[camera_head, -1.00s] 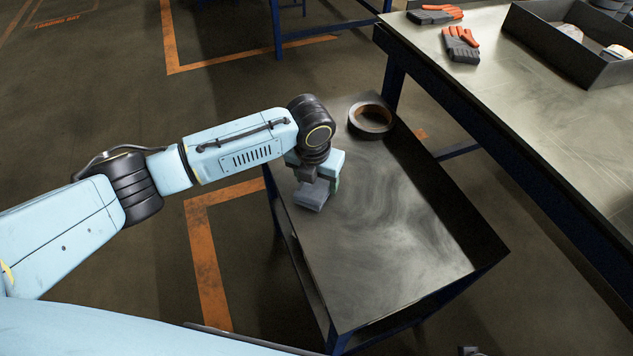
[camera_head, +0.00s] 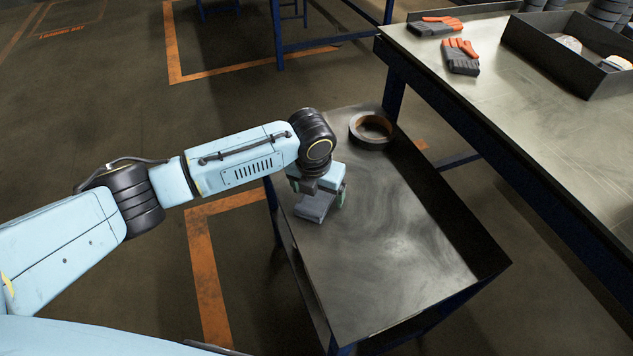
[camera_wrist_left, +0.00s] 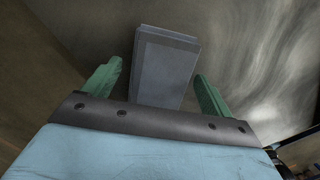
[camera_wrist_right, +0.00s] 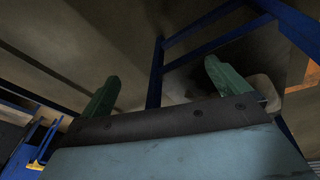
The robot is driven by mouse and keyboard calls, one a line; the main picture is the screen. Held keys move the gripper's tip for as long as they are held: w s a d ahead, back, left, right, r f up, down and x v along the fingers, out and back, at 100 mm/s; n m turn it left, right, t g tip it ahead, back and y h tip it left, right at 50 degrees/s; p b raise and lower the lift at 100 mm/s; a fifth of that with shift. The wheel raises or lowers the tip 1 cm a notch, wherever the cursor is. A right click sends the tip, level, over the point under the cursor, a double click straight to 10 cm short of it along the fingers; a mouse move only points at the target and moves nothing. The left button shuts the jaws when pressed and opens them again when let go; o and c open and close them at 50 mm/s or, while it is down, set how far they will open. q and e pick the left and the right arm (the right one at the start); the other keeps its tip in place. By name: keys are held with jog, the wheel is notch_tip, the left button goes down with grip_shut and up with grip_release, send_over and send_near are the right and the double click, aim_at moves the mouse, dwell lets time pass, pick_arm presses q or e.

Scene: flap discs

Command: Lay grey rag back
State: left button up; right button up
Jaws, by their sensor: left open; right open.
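The grey rag (camera_head: 314,207) is a folded, flat grey block lying on the metal cart top (camera_head: 400,250), near the cart's left edge. My left gripper (camera_head: 325,192) is right over it. In the left wrist view the rag (camera_wrist_left: 165,65) lies between the two green fingers of the left gripper (camera_wrist_left: 155,85), with a gap on each side, so the gripper is open. My right gripper (camera_wrist_right: 160,85) shows only in its own wrist view. It is open, with nothing between its fingers.
A dark tape ring (camera_head: 371,129) lies at the cart's far end. A workbench (camera_head: 540,130) stands to the right, with orange-and-grey gloves (camera_head: 460,57) and a dark bin (camera_head: 570,55) on it. The middle and near part of the cart top are clear.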

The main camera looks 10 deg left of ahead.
aim_at(314, 199)
pick_arm(q)
jog(key=shift+r, duration=0.45)
jog(key=r, duration=0.1)
jog(key=r+p, duration=0.1)
jog(key=shift+s+a+r, duration=0.1)
jog(key=shift+s+r, duration=0.1)
jog(key=shift+r, duration=0.1)
notch_tip(314, 199, up, 8)
jog(key=s+p, duration=0.1)
jog(key=p, duration=0.2)
jog(key=shift+s+r, duration=0.15)
jog(key=shift+r, duration=0.1)
pick_arm(e)
jog(key=s+d+f, duration=0.2)
jog(key=s+f, duration=0.4)
jog(key=f, duration=0.2)
jog(key=shift+s+d+g, duration=0.25)
jog(key=shift+d+g, duration=0.05)
jog(key=shift+d, duration=0.05)
